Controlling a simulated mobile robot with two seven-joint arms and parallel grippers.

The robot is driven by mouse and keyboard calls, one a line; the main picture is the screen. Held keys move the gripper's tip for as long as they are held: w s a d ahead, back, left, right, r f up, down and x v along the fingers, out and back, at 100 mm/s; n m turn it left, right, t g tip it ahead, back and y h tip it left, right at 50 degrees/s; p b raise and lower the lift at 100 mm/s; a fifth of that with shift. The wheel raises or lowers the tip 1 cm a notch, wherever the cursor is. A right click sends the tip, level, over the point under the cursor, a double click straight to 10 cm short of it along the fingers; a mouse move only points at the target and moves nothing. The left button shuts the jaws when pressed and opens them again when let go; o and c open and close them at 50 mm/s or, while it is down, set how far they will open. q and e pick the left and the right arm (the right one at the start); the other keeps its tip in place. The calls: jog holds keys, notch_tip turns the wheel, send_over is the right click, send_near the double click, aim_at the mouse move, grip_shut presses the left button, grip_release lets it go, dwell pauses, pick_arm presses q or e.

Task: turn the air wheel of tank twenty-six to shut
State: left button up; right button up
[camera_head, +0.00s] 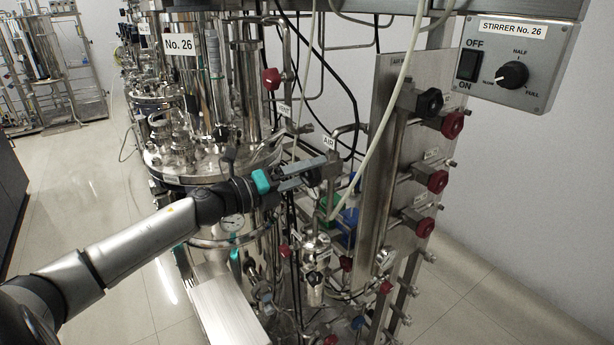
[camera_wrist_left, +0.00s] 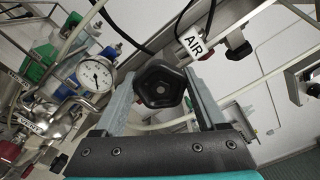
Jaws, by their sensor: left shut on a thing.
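The tank (camera_head: 205,60), a steel vessel, carries a "No. 26" label (camera_head: 179,44) in the head view. The air wheel (camera_wrist_left: 158,86) is a small black lobed knob; an "AIR" tag (camera_wrist_left: 193,43) hangs beside it in the left wrist view. In the head view the AIR tag (camera_head: 329,142) is just above my fingertips, and the wheel is mostly hidden by the fingers. My left gripper (camera_head: 317,174) reaches across in front of the tank. In the wrist view its two fingers (camera_wrist_left: 162,90) stand on either side of the wheel, shut on it. My right gripper is not in view.
A steel panel with several red knobs (camera_head: 437,181) stands right of the wheel. The stirrer box (camera_head: 513,62) is at upper right. Thin pipes and hoses (camera_head: 390,95) run close to my left gripper. A gauge (camera_wrist_left: 95,73) and a "VENT" tag (camera_wrist_left: 30,124) are nearby. Floor is clear at left.

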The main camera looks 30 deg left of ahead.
pick_arm(q)
jog(key=shift+m, duration=0.9)
jog(key=o, duration=1.3)
jog(key=shift+s+b, duration=0.1)
jog(key=shift+b, duration=0.2)
jog(key=shift+v, duration=0.85)
jog(key=v, duration=1.3)
jog(key=shift+s+a, duration=0.1)
jog(key=shift+s, duration=0.1)
